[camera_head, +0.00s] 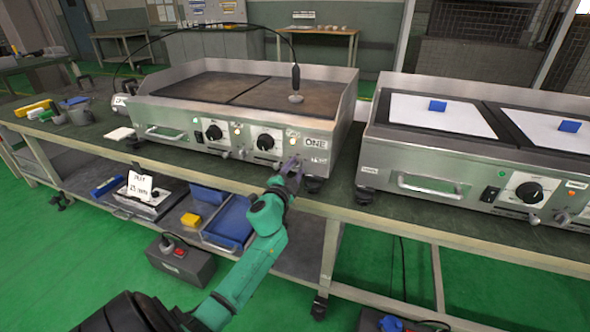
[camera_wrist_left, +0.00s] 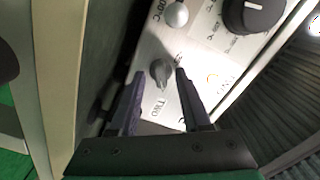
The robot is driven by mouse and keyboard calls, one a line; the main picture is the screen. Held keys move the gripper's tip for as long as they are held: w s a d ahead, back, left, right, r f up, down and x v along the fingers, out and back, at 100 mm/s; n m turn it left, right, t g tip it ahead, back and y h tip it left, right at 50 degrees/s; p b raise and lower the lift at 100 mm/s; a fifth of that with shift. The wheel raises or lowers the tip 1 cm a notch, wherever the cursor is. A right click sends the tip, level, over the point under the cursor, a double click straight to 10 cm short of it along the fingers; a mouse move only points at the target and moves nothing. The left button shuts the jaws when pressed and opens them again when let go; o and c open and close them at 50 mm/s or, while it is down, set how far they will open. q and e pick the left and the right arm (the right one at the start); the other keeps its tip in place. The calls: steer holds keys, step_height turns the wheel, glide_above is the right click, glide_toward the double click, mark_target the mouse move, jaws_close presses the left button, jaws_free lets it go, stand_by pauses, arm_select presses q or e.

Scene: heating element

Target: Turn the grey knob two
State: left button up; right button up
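The small grey knob two (camera_wrist_left: 160,72) sits on the light metal front panel beside the printed word TWO. It shows in the left wrist view between the two fingers of my left gripper (camera_wrist_left: 159,74). The fingers are apart, one on each side, with visible gaps to the knob. In the head view my left gripper (camera_head: 290,168) is at the lower right front of the left griddle (camera_head: 215,138), labelled ONE. The gripper hides much of that part of the panel there. My right gripper is not in view.
A black dial (camera_head: 265,142) is on the panel close to my left gripper; it also shows in the wrist view (camera_wrist_left: 255,12). A blue tray (camera_head: 232,222) is on the shelf below.

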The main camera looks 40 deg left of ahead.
arm_select(q)
steer(key=shift+s+d, duration=0.15)
steer(key=shift+s, duration=0.2)
steer(key=p+v, duration=0.1)
steer(key=v, duration=1.3)
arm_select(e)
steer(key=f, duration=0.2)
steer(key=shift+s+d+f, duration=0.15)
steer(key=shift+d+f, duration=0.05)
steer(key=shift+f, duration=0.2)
arm_select(q)
steer(key=shift+w, duration=0.1)
